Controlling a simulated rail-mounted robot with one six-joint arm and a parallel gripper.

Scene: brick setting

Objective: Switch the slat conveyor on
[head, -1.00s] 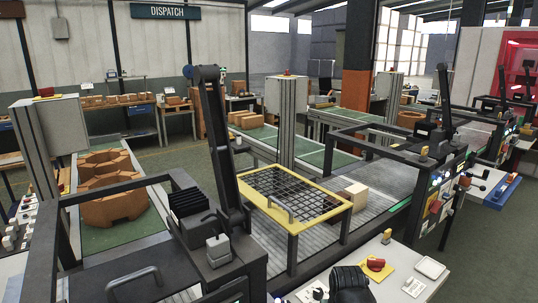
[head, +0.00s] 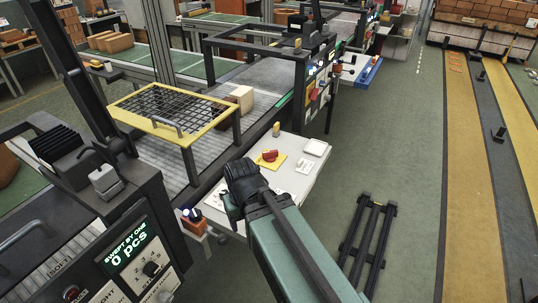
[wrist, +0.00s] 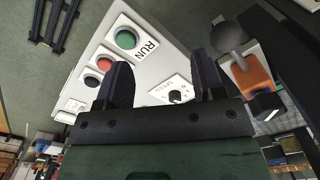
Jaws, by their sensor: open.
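The slat conveyor (head: 160,158) runs under the yellow-framed mesh guard in the head view. A pale control desk (head: 308,178) stands along its near side. In the wrist view, the desk's panel (wrist: 150,60) carries a green button (wrist: 126,38) labelled RUN, a red button (wrist: 104,62) and a small dark dial (wrist: 175,96) on a white plate. My gripper (wrist: 165,78) is open and empty, its two dark fingers over the panel; the RUN button lies beyond the left finger. In the head view my gripper (head: 240,180) hides part of the desk.
A red knob on a yellow plate (head: 269,157) sits on the desk. An orange box with a lever (wrist: 245,72) is right of my fingers in the wrist view. The yellow mesh guard (head: 180,118) and a dark console reading 0 pcs (head: 128,250) stand left. Open floor (head: 395,150) lies right.

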